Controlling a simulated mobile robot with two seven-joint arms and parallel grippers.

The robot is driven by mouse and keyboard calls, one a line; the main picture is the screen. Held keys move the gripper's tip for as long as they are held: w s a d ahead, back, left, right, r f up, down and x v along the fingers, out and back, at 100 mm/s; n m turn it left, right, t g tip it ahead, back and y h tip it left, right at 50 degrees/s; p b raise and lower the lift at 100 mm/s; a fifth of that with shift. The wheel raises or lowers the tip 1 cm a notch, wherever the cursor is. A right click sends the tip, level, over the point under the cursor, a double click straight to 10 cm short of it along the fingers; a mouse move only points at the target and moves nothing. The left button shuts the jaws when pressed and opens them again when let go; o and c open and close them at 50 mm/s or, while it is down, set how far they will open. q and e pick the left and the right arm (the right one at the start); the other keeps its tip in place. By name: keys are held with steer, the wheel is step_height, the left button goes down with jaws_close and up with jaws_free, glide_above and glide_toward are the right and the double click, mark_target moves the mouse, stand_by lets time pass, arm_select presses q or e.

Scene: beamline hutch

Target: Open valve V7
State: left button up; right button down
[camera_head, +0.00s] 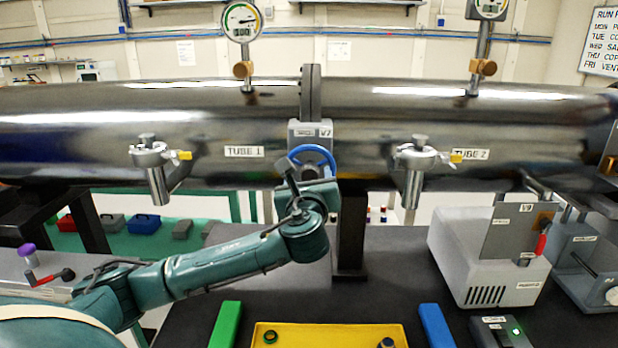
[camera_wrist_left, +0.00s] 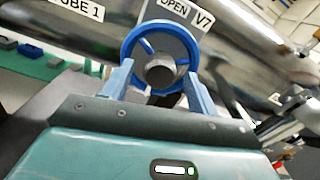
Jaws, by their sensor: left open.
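Valve V7 has a blue handwheel (camera_head: 331,158) on the front of a grey body (camera_head: 310,128) between the two steel tubes. The wheel (camera_wrist_left: 128,52) shows face-on in the left wrist view, with a grey hub (camera_wrist_left: 160,70) and a plate reading OPEN and V7 (camera_wrist_left: 202,22) behind it. My left gripper (camera_head: 310,176) is at the wheel's lower front. In the left wrist view its two blue fingers (camera_wrist_left: 160,84) are spread, one at each lower side of the rim; contact is unclear. My right gripper is out of view.
Tube 1 (camera_head: 60,120) and tube 2 (camera_head: 540,110) run across, with pressure gauges (camera_head: 241,22) above and side valves (camera_head: 150,156) below. A grey pump box (camera_head: 470,255) stands right. A yellow tray (camera_head: 325,333) lies in front on the dark bench (camera_head: 385,275).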

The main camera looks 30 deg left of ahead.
arm_select(q)
steer(key=c, duration=1)
